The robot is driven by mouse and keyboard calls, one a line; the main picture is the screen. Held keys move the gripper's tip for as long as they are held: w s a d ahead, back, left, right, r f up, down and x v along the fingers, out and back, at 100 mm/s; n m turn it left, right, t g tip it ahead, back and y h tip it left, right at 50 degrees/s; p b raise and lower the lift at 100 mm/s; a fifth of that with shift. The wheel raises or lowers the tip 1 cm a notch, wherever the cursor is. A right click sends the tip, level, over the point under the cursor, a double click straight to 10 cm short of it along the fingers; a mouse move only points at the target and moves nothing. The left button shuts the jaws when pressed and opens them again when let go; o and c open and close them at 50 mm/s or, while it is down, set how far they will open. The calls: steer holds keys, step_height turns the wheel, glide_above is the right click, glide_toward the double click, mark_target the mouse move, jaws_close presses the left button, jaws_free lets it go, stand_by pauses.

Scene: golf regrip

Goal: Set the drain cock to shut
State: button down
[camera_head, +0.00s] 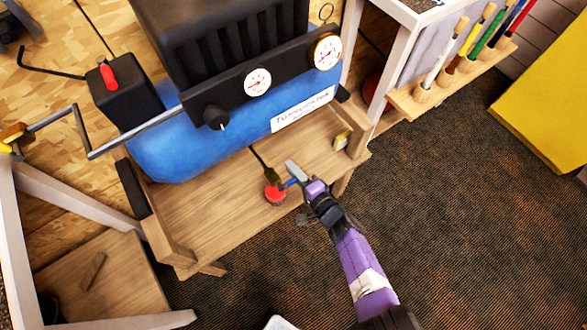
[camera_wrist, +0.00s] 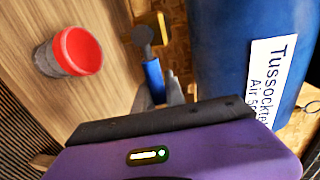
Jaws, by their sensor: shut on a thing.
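The blue air tank (camera_head: 175,145) stands on a wooden shelf. A thin dark pipe runs from under it to the drain cock (camera_head: 271,177), a small brass-coloured body with a blue lever (camera_head: 291,182). The lever sticks out sideways to the right, at an angle to the pipe. My gripper (camera_head: 296,179) reaches in from the lower right and is shut on the lever. In the wrist view the lever (camera_wrist: 153,76) shows beside the grey fingertips (camera_wrist: 174,88), which are partly hidden by my gripper's housing. The cock's round grey end (camera_wrist: 143,35) shows above it.
A red-topped cup (camera_wrist: 78,52) stands on the shelf just below the cock; it also shows in the head view (camera_head: 275,194). Gauges (camera_head: 258,82) and a black knob (camera_head: 215,117) sit above. A tool rack (camera_head: 450,75) is at the upper right. The carpet is clear.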

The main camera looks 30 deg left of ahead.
steer(key=shift+f, duration=0.15)
steer(key=c, duration=1.4)
jaws_free()
steer(key=p+v, duration=0.5)
steer(key=v, duration=0.3)
steer(key=shift+a, duration=0.1)
